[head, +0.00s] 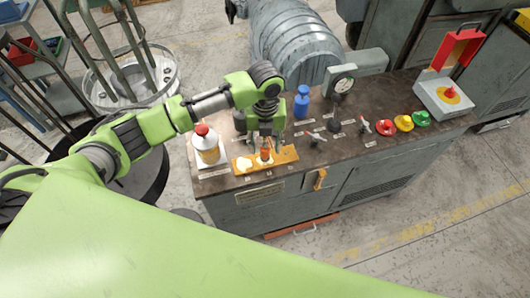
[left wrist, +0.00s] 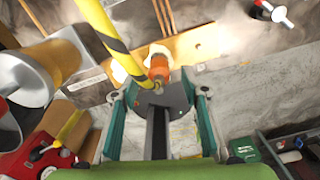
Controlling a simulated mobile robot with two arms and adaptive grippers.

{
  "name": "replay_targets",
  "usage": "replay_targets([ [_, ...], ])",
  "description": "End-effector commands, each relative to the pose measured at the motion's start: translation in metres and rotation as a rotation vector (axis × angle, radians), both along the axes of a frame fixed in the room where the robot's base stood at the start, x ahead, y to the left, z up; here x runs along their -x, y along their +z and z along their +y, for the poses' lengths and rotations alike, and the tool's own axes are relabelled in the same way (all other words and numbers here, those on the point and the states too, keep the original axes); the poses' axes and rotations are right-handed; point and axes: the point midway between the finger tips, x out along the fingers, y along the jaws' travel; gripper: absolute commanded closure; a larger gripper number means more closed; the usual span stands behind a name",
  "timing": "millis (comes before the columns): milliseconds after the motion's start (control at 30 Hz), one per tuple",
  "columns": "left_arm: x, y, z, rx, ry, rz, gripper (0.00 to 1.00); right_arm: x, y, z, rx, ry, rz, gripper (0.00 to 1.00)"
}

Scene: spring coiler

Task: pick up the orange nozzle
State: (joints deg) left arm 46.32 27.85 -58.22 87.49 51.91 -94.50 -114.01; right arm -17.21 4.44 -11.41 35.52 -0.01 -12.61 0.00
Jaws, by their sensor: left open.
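The orange nozzle (head: 265,154) stands in a wooden tray (head: 287,154) at the front left of the dark bench top. It also shows in the left wrist view (left wrist: 159,67), just beyond the jaws. My left gripper (head: 265,140) reaches down over the tray with its fingers apart and nothing between them. In the left wrist view its fingers (left wrist: 160,95) lie either side of the line to the nozzle. I cannot tell how much height separates them from it. My right gripper is not in view.
Red, yellow and green buttons (head: 403,123) and a red-lidded box (head: 446,95) are at the right. A yellow-black striped bar (left wrist: 108,42) crosses the wrist view.

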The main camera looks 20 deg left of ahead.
Motion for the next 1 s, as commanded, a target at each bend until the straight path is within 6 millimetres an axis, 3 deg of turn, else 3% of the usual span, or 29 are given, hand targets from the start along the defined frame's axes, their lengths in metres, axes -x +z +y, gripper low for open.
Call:
replay_targets([
  [133,0.0,-0.019,0.002,-0.001,0.002,0.006,0.59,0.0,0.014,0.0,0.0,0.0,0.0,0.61],
  [300,-0.001,-0.041,0.002,-0.001,0.001,0.003,0.59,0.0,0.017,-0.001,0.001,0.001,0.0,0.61],
  [567,-0.001,-0.046,0.002,-0.002,0.0,0.001,0.59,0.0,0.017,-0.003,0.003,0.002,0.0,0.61],
  [600,-0.001,-0.046,0.002,-0.002,0.0,0.001,0.62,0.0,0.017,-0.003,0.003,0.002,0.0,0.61],
  [733,-0.001,-0.046,0.002,-0.002,0.001,0.001,0.95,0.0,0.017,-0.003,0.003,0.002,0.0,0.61],
  [767,-0.001,-0.046,0.002,-0.002,0.001,0.001,1.0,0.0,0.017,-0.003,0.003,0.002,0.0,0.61],
  [1000,-0.002,-0.045,0.002,-0.001,0.001,-0.001,1.0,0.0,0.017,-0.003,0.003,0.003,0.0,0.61],
])
